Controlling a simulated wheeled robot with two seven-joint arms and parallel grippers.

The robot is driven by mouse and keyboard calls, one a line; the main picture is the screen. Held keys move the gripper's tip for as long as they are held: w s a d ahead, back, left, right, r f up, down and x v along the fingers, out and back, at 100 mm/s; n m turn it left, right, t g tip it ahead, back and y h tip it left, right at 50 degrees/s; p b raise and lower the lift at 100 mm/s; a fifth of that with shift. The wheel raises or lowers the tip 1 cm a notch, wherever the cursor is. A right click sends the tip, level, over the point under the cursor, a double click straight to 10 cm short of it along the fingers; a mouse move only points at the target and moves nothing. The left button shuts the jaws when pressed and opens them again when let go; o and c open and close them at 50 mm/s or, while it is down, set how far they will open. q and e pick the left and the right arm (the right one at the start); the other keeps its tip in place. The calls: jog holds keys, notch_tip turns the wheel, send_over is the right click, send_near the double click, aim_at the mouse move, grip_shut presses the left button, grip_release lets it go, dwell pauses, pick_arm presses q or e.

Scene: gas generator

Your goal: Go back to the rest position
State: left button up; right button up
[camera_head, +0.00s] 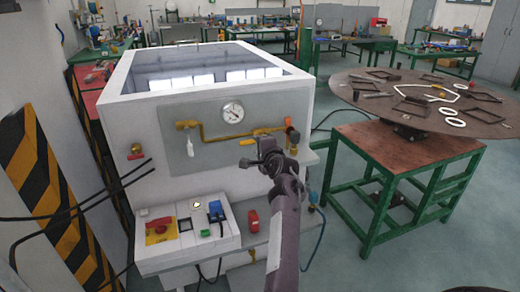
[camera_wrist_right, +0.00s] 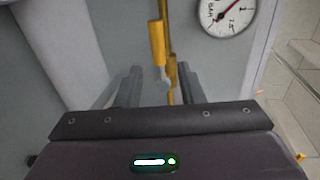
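My right gripper (camera_head: 252,152) is in front of the gas generator's grey front panel (camera_head: 225,155), just below a yellow valve handle (camera_head: 262,131). In the right wrist view its two fingers (camera_wrist_right: 160,88) stand apart with nothing held between them. The yellow handle (camera_wrist_right: 157,42) and a thin yellow pipe (camera_wrist_right: 172,75) show beyond the gap between the fingers. I cannot tell how close the fingers are to the panel. My left gripper is not in view.
A pressure gauge (camera_head: 233,112) and yellow pipe (camera_head: 208,138) are on the panel. A control box (camera_head: 185,232) with a red switch juts out below. A round-topped table (camera_head: 350,95) stands at right. Striped barriers (camera_head: 38,165) are at left. Floor (camera_head: 430,230) is clear at lower right.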

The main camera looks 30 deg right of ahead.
jog(key=shift+v, duration=0.95)
